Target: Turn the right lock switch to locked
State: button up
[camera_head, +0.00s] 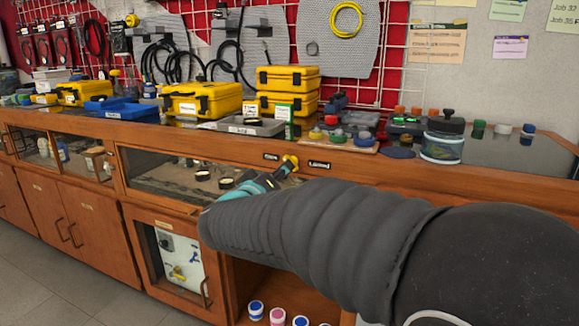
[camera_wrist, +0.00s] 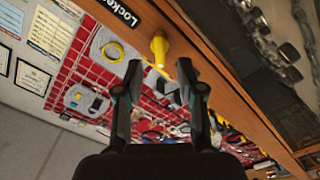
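The yellow lock switch (camera_head: 290,162) sits on the wooden front rail, between a dark label at its left, which seems to read Open (camera_head: 271,157), and the Locked label (camera_head: 319,165) at its right. In the wrist view the yellow switch (camera_wrist: 158,48) lies just beyond my fingertips, near the gap between them, with the Locked label (camera_wrist: 122,13) at upper left. My gripper (camera_wrist: 159,72) is open and empty, its two dark fingers spread. In the head view my gripper (camera_head: 268,180) is just in front of and below the switch. I cannot tell whether a finger touches it, nor its exact turn.
The wooden rail (camera_head: 390,168) runs along the bench front. A glass display (camera_head: 150,170) with small round items lies below it. Yellow cases (camera_head: 200,100), a grey tray (camera_head: 245,126) and a glass jar (camera_head: 443,140) stand on the bench top. Open floor lies at lower left.

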jog(key=shift+x, duration=2.8)
grip_shut()
